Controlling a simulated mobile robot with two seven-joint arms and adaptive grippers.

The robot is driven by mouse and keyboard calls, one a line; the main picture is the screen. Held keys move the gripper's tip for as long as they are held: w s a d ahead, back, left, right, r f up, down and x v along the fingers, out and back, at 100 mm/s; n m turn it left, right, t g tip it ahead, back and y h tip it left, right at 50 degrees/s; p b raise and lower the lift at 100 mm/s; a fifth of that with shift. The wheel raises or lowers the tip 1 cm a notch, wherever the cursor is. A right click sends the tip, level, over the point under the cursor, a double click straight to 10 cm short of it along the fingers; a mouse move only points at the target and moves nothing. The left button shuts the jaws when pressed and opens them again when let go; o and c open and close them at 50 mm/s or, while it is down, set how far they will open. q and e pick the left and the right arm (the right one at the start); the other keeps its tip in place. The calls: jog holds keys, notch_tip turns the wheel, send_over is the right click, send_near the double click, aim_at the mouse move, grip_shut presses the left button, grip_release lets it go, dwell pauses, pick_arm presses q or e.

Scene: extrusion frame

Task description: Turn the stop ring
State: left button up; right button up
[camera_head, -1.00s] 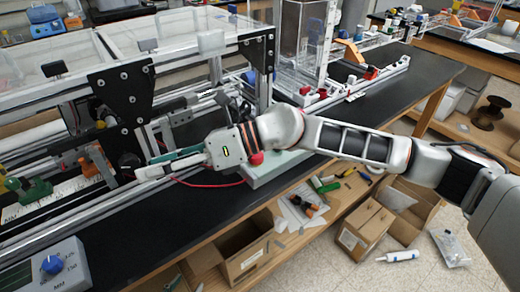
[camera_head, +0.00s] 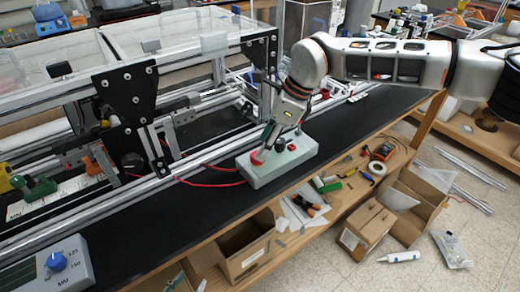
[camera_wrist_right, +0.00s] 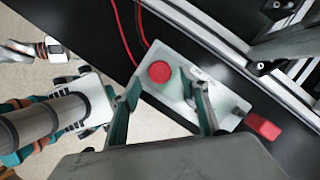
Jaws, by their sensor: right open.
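A pale grey-green control box (camera_head: 275,172) sits on the black bench top near its front edge. A round red stop knob (camera_head: 257,157) is on its top; it also shows in the right wrist view (camera_wrist_right: 160,71). I cannot make out a separate ring around it. My right gripper (camera_head: 267,144) points down over the box, beside the knob. In the right wrist view its fingers (camera_wrist_right: 164,84) are apart with nothing held, and the knob shows between the fingertips. I cannot tell whether they touch it. My left gripper is not identifiable.
A red cable (camera_head: 212,184) runs left from the box. The aluminium extrusion frame with a black plate (camera_head: 130,95) stands behind and left. A dial unit with a blue knob (camera_head: 56,261) is at the front left. The black bench between is clear. A shelf with boxes lies below.

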jog(key=shift+x, duration=1.75)
jog(key=c, duration=1.1)
